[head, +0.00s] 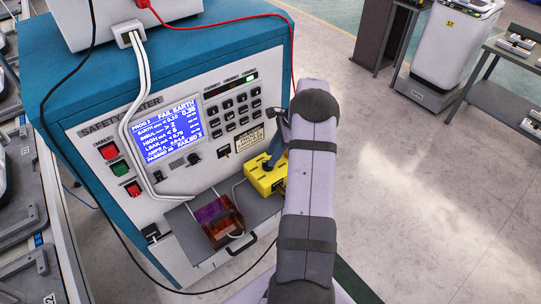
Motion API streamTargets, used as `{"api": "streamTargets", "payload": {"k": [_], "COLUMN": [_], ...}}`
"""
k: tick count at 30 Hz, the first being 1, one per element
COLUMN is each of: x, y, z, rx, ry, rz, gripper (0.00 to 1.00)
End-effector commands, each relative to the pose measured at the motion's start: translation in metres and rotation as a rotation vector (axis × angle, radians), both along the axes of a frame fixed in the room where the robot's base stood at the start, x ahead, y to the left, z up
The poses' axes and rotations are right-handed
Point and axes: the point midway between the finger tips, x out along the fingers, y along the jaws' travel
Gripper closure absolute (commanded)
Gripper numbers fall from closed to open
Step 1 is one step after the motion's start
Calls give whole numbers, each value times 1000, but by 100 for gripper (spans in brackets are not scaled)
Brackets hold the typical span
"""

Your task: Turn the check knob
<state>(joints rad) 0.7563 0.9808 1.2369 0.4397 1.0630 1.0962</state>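The blue safety tester has a light front panel with a lit blue screen (175,130). A small dark round knob (194,154) sits on the panel just below the screen's right part. I cannot read a label that marks it as the check knob. My arm rises at the right of the tester, and a small dark part at its far end, seemingly of my gripper (277,119), shows left of the arm near the keypad. My arm hides most of it, so its fingers cannot be made out. It appears apart from the knob.
A yellow box (262,180) with a blue-grey part stands at the shelf's right. A reddish-brown, purple-topped fixture (221,231) sits on the grey shelf.

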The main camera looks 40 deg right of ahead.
Motion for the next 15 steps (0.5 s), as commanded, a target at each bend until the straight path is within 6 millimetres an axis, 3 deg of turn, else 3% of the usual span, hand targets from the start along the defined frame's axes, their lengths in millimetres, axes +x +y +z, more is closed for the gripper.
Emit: {"api": "streamTargets", "payload": {"k": [6,15], "x": [4,4], "y": [7,8], "z": [-16,-20], "rx": [1,0], "ry": [0,0], "rz": [1,1], "gripper": [69,69]}}
